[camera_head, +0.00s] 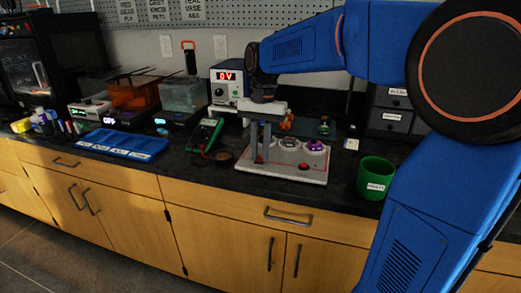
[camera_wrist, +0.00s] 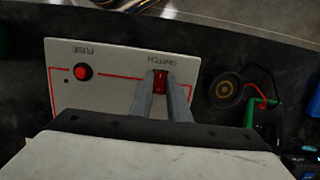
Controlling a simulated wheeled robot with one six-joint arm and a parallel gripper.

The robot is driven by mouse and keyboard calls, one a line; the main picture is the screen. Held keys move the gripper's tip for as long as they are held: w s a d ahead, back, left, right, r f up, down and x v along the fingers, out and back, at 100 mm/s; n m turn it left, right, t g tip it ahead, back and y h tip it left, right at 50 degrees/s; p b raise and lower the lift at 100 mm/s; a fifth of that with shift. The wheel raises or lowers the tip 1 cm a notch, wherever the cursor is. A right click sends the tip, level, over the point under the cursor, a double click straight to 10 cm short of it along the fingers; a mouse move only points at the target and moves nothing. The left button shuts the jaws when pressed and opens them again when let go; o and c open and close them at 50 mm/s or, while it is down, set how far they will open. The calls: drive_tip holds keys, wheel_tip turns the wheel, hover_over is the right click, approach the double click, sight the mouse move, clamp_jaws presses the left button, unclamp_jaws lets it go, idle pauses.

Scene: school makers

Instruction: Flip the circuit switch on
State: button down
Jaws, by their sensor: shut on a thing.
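The circuit board (camera_head: 275,174) is a pale panel on the dark counter, and it also shows in the wrist view (camera_wrist: 110,54). Its red switch (camera_wrist: 159,83), by the label SWITCH, sits between my fingertips. My gripper (camera_head: 260,158) points down at the board's left part. In the wrist view my gripper (camera_wrist: 160,78) has both fingers close around the switch, shut on it. The fingers hide the switch's sides, and I cannot tell which way it is tipped. A red FUSE button (camera_wrist: 84,72) is on the same panel, with a red line running between.
A green multimeter (camera_head: 204,135) and a round black buzzer (camera_wrist: 224,91) lie beside the board. A green cup (camera_head: 375,178) stands to its right. A blue tray (camera_head: 122,144) lies at left. A power supply (camera_head: 228,84) reading 0V stands behind.

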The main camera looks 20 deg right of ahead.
idle(0.3)
drive_tip(key=c, duration=1.7)
unclamp_jaws()
drive_tip(key=shift+r, duration=0.1)
drive_tip(key=r, duration=0.5)
drive_tip(key=w+d+r, duration=0.1)
drive_tip(key=r, duration=1.1)
drive_tip(key=shift+w+d, duration=0.2)
drive_tip(key=shift+w, duration=0.2)
